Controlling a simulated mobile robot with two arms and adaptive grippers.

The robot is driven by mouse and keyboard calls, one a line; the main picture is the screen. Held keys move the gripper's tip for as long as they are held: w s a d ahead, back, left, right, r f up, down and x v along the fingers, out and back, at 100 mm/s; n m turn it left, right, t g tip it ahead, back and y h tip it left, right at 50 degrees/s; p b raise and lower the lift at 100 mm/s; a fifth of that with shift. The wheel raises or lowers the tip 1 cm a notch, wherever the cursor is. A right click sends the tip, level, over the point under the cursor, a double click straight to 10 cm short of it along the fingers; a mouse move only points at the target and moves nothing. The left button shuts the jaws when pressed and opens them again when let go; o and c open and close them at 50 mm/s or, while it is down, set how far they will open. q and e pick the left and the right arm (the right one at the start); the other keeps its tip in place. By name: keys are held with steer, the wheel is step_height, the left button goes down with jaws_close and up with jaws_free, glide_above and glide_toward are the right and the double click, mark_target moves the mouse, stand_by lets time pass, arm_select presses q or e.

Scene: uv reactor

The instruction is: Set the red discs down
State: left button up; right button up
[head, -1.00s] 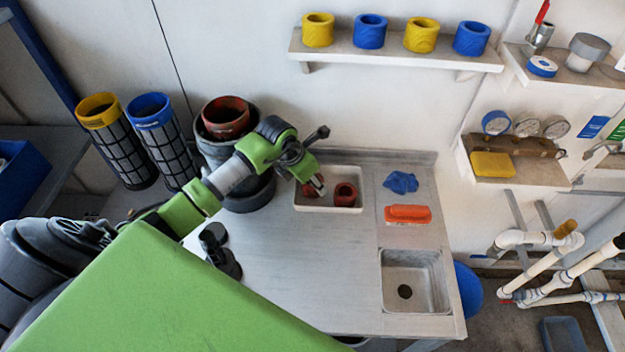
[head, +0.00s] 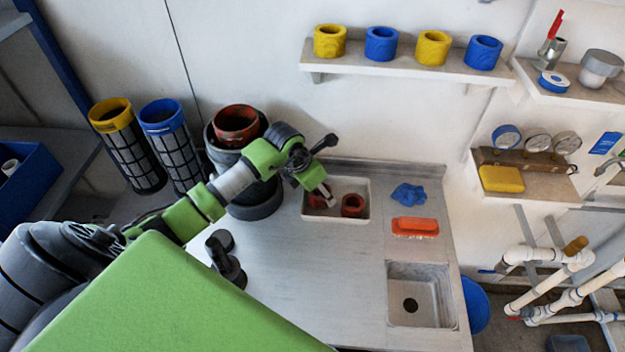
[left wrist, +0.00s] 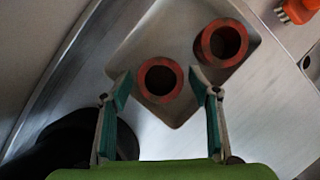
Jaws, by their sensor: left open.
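Two red ring-shaped discs sit in a white tray (head: 337,214) on the metal counter. One disc (head: 353,205) is in the tray's middle right and also shows in the left wrist view (left wrist: 206,45). The other disc (head: 314,201) is at the tray's left, partly hidden by my gripper, and shows in the left wrist view (left wrist: 143,82). My left gripper (head: 328,199) is over the tray. In the left wrist view its fingers (left wrist: 163,85) are spread on either side of the nearer disc, apart from it. My right gripper is not in view.
A dark cylinder with a red ring on top (head: 238,124) stands left of the tray. A blue cloth (head: 408,194), an orange brush (head: 415,227) and a sink (head: 421,290) are to its right. Yellow and blue rings stand on the wall shelf (head: 400,66). The counter's middle is clear.

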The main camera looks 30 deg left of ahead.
arm_select(q)
steer(key=b+v, duration=0.1)
steer(key=v, duration=0.9)
steer(key=shift+r, duration=0.3)
steer(key=shift+s, duration=0.15)
